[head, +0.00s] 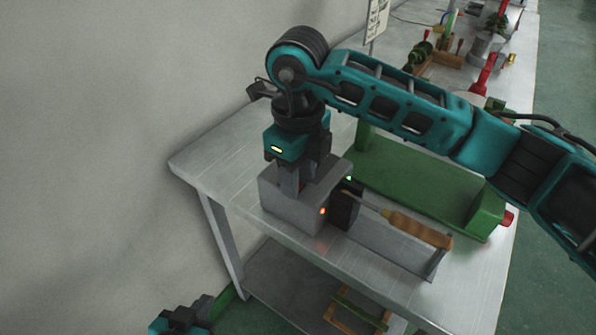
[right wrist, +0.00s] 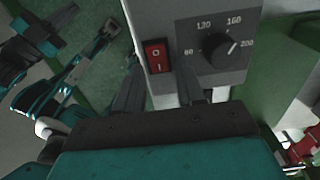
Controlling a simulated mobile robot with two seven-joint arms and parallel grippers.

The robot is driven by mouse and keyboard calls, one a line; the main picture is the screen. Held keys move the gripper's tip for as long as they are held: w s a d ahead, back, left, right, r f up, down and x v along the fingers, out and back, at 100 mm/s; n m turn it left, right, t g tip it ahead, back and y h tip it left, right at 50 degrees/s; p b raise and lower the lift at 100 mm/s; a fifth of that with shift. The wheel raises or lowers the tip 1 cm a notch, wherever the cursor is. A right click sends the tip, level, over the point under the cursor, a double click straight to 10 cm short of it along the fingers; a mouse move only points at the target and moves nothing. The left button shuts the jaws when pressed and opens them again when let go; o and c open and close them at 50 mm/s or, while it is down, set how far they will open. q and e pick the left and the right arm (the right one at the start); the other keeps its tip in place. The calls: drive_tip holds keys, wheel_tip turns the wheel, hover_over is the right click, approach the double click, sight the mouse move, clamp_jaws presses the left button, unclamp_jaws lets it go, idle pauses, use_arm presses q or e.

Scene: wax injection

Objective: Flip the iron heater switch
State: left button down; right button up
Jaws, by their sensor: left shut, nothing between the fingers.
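The heater is a grey box (head: 283,207) at the table's left end, with a red light on its side. In the right wrist view its panel holds a red rocker switch (right wrist: 156,56) marked O and I and a black dial (right wrist: 212,48) numbered 80 to 200. The switch is hidden in the head view. My right gripper (head: 294,184) points down at the box; in the right wrist view its two fingers (right wrist: 160,80) are apart, with the switch between and just beyond them. I cannot tell if they touch. My left gripper (head: 182,316) is shut and empty, low at the left.
An iron with a wooden handle (head: 420,229) rests in a black holder (head: 345,207) beside the box. A green machine (head: 415,185) stands behind it. The white table (head: 215,157) is bare at its left corner. More tools stand farther back.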

clamp_jaws()
drive_tip(key=shift+r, duration=0.1)
drive_tip(key=shift+w+a+g+h, duration=0.1)
drive_tip(key=shift+a+g+h, duration=0.05)
drive_tip(key=shift+g+h, duration=0.4)
drive_tip(key=shift+w+a+g+h, duration=0.15)
drive_tip(key=shift+g+h, duration=0.2)
drive_tip(key=shift+h, duration=0.3)
drive_tip(key=shift+o, duration=1)
unclamp_jaws()
drive_tip(key=p+v, duration=0.1)
drive_tip(key=v, duration=1.2)
